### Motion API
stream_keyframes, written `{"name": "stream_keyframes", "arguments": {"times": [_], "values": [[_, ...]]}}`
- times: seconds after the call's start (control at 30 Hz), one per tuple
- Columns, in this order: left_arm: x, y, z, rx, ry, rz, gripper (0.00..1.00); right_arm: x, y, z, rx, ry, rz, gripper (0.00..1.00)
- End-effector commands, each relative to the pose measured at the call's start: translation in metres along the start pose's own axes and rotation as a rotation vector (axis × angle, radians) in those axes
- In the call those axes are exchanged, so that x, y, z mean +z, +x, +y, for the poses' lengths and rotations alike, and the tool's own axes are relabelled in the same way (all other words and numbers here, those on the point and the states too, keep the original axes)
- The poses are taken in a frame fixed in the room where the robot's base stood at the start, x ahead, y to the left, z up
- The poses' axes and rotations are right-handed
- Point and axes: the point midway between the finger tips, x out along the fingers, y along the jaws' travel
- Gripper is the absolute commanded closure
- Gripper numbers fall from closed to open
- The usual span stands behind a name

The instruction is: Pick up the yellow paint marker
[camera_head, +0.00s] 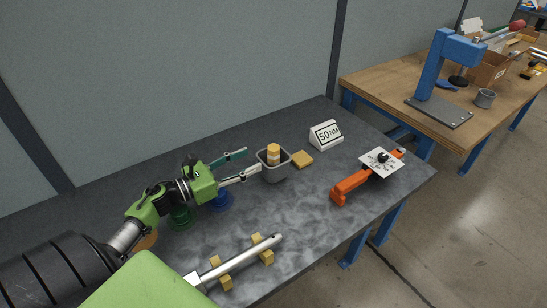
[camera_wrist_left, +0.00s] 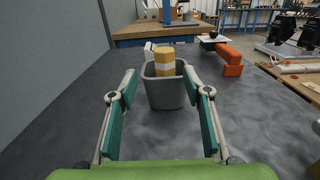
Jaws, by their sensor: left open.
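The yellow paint marker (camera_head: 273,153) stands upright in a grey cup (camera_head: 275,174) on the dark table, its yellow top with a pale band above the rim. In the left wrist view the marker (camera_wrist_left: 165,60) and the cup (camera_wrist_left: 166,93) are ahead, in the middle. My left gripper (camera_head: 252,162) is open and empty, coming from the left. Its fingers point at the cup, and the fingertips are close to the cup's near side; I cannot tell whether they touch it. The marker's lower part is hidden inside the cup. My right gripper is not in view.
A yellow block (camera_head: 302,159) and a "50 NM" sign (camera_head: 325,135) stand right of the cup. An orange tool (camera_head: 351,186) with a white plate lies farther right. A silver rod (camera_head: 245,257) rests on yellow supports in front. Blue (camera_head: 221,199) and green (camera_head: 180,219) round pieces lie under my arm.

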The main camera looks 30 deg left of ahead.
Motion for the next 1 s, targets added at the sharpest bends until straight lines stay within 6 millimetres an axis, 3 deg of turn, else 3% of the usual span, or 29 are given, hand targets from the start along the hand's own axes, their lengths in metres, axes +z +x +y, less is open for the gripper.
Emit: {"name": "stream_keyframes", "arguments": {"times": [0.1,0.4,0.57,0.7,1.0], "values": [[0.002,0.022,0.0,0.0,-0.001,-0.003,0.55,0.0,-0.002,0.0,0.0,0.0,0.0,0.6],[0.004,0.046,-0.002,0.0,-0.001,-0.001,0.55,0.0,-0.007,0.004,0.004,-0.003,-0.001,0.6],[0.01,0.07,-0.008,0.0,-0.003,-0.002,0.55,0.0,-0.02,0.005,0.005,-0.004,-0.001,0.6],[0.006,0.086,-0.008,0.0,-0.002,-0.002,0.55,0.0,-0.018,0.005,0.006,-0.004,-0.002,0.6],[0.004,0.092,-0.008,0.0,-0.001,0.001,0.55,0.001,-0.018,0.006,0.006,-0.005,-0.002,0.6]]}}
